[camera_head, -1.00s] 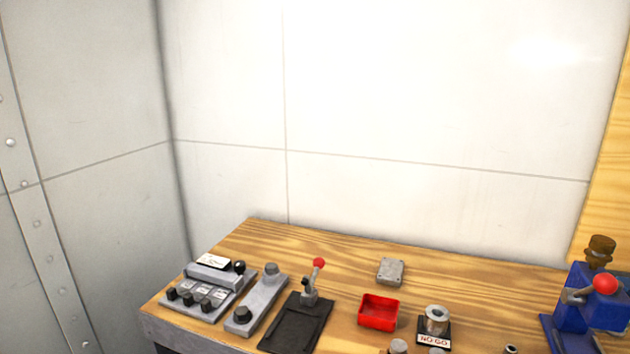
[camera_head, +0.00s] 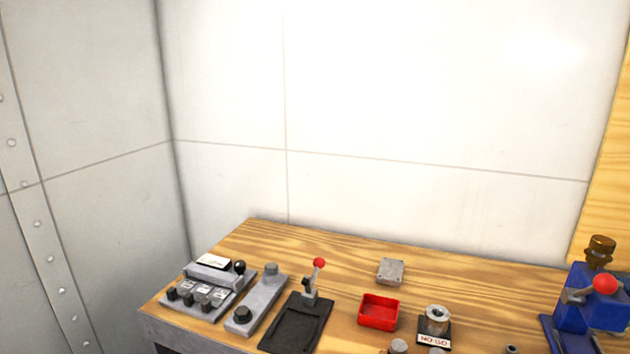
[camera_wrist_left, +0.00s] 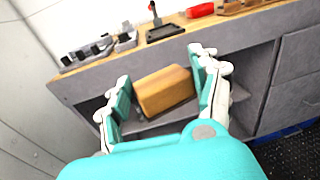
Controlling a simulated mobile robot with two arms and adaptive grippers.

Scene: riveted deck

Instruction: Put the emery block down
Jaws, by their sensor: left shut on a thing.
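In the left wrist view my left gripper (camera_wrist_left: 161,99) is shut on the emery block (camera_wrist_left: 165,91), an orange-brown block with flat faces held between the two teal finger pads. The block appears in front of the bench front, below the level of the wooden top. The head view shows neither the block nor either gripper. The wooden bench top (camera_head: 350,274) shows in the head view.
On the bench stand a switch box (camera_head: 207,285), a grey bar fixture (camera_head: 256,302), a black plate with a red-knobbed lever (camera_head: 297,322), a red tray (camera_head: 379,312), a small grey block (camera_head: 390,271), a NO GO gauge (camera_head: 436,323) and a blue press (camera_head: 585,305). Bare wood lies behind them.

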